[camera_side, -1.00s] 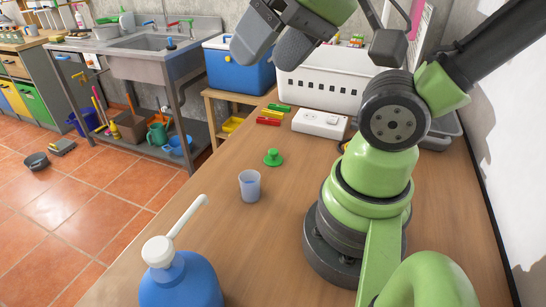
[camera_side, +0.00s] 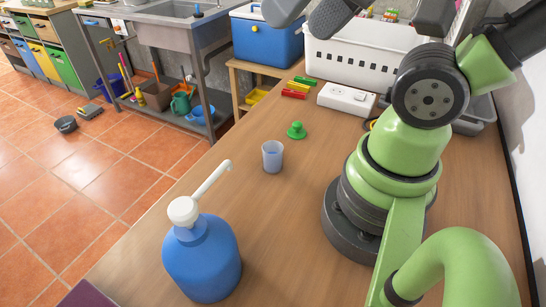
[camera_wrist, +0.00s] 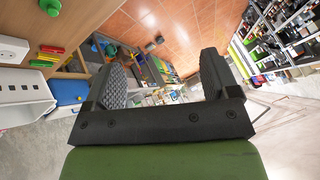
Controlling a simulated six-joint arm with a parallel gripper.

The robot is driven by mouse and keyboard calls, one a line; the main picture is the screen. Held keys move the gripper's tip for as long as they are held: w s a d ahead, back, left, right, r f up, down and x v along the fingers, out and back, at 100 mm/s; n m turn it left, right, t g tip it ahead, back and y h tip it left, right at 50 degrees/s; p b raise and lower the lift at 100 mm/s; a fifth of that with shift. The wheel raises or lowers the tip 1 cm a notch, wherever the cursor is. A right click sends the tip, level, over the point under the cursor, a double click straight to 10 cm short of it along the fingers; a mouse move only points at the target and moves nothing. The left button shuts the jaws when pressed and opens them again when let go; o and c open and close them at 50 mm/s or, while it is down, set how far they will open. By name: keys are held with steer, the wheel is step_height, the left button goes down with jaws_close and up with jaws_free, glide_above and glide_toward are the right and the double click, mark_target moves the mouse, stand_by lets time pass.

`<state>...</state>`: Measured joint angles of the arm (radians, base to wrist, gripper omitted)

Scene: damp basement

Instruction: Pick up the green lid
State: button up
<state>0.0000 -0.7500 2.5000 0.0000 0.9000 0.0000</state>
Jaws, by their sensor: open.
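The green lid (camera_side: 296,130) lies on the wooden table with its knob up, just behind a small translucent bluish cup (camera_side: 272,156). In the wrist view the lid (camera_wrist: 50,6) is at the top left edge, partly cut off. My gripper (camera_side: 308,14) is high above the table, farther back than the lid and not touching it. The top edge of the side view cuts it off. In the wrist view my gripper (camera_wrist: 165,75) has its two fingers wide apart, with nothing between them.
A blue pump bottle (camera_side: 202,258) stands in front. Behind the lid are coloured clips (camera_side: 294,93), a white socket box (camera_side: 346,98), a white basket (camera_side: 350,55) and a blue cooler (camera_side: 265,38). The table around the lid is mostly clear.

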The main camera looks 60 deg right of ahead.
steer(key=n+g+h, duration=0.2)
steer(key=n+g, duration=0.5)
glide_above(297, 123)
steer(key=f, duration=2.1)
steer(key=shift+w+d+f, duration=0.15)
steer(key=shift+d, duration=0.1)
step_height(297, 123, down, 4)
steer(key=shift+r, duration=0.25)
steer(key=f, duration=0.6)
steer(key=shift+a+f, duration=0.2)
steer(key=shift+a, duration=0.05)
